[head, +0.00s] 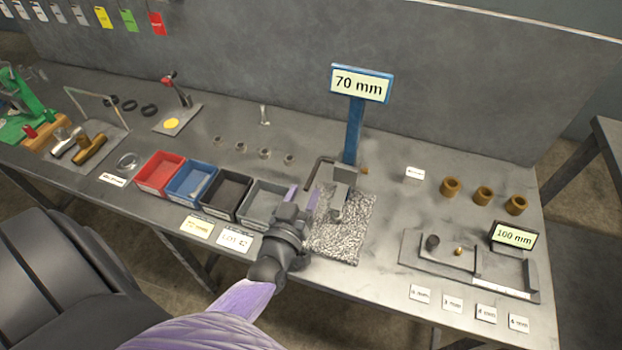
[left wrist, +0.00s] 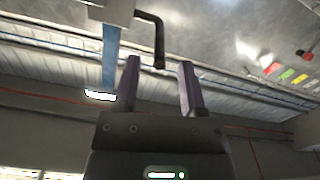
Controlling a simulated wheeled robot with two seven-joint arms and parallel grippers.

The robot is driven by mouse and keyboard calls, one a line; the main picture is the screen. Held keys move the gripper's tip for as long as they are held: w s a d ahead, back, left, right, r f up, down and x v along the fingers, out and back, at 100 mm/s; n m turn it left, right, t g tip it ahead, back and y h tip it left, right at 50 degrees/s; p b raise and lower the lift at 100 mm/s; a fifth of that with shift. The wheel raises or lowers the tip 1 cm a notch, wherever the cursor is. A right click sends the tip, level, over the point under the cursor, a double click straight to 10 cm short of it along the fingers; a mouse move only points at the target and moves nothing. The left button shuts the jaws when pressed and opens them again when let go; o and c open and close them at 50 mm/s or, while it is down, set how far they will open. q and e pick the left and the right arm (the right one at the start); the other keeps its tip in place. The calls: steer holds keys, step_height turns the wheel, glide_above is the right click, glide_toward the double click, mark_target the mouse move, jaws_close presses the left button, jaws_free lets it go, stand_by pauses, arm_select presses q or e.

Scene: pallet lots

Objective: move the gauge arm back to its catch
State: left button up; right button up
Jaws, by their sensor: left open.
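The gauge stands on the bench as a blue post (head: 353,130) with a "70 mm" sign (head: 360,84) and a grey block (head: 344,176) at its foot. A dark bent rod, which looks like the gauge arm (head: 312,173), reaches left from the block. My left gripper (head: 304,194) is open, its purple fingers close to the rod's bent end. In the left wrist view the rod (left wrist: 156,30) hangs down with its tip between the two open fingertips (left wrist: 158,64); I cannot tell whether they touch. I cannot make out the catch clearly. My right gripper is out of view.
A speckled grey mat (head: 338,235) lies under the gauge. Red (head: 160,170), blue, black and grey bins stand left of it. A tray with a "100 mm" display (head: 513,236) and several brown rings (head: 483,195) are on the right. A grey wall panel (head: 250,60) rises behind.

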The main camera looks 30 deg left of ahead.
mark_target(318, 163)
arm_select(q)
steer(key=x, duration=0.4)
steer(key=shift+w+b, duration=0.4)
jaws_close()
stand_by(1.0)
